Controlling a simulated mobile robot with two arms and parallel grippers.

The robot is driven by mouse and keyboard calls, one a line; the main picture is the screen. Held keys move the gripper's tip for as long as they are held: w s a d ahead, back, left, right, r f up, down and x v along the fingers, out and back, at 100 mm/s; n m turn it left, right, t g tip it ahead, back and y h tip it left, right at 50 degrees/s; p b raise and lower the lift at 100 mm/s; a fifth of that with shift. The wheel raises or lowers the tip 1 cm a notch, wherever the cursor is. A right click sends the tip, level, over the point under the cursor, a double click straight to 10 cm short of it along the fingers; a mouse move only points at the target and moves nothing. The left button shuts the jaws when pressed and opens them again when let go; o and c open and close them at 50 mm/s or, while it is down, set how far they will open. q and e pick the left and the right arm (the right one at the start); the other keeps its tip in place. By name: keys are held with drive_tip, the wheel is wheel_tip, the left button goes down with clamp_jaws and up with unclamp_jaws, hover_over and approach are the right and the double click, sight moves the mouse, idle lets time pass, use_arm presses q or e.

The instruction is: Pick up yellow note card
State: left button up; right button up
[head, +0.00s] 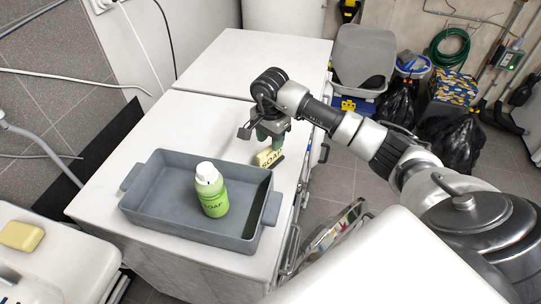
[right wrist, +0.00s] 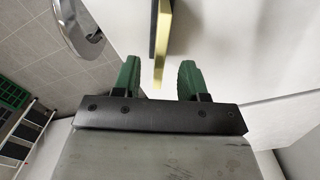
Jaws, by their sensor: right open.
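The yellow note card (head: 268,158), with dark lettering, stands upright in a dark base on the white top just behind the grey tray. My right gripper (head: 268,138) is right above and slightly behind it, pointing down. In the right wrist view, the gripper's two green fingers (right wrist: 158,72) are apart. The card (right wrist: 164,32) shows there edge-on as a thin yellow and dark strip, reaching toward the gap between the fingertips. My left gripper is not in view.
A grey tray (head: 143,207) holding a green soap bottle (head: 212,190) stands in front of the card. The white top (head: 205,112) is clear to the left and behind. A yellow sponge (head: 20,236) lies on the sink at left. Black bags (head: 456,143) stand on the floor at right.

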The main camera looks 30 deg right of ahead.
sight(270, 147)
wheel_tip(270, 147, down, 4)
drive_tip(key=shift+f+p, duration=0.2)
drive_tip(key=shift+p, duration=0.8)
drive_tip(key=shift+f, duration=0.5)
drive_tip(key=c, duration=0.5)
clamp_jaws()
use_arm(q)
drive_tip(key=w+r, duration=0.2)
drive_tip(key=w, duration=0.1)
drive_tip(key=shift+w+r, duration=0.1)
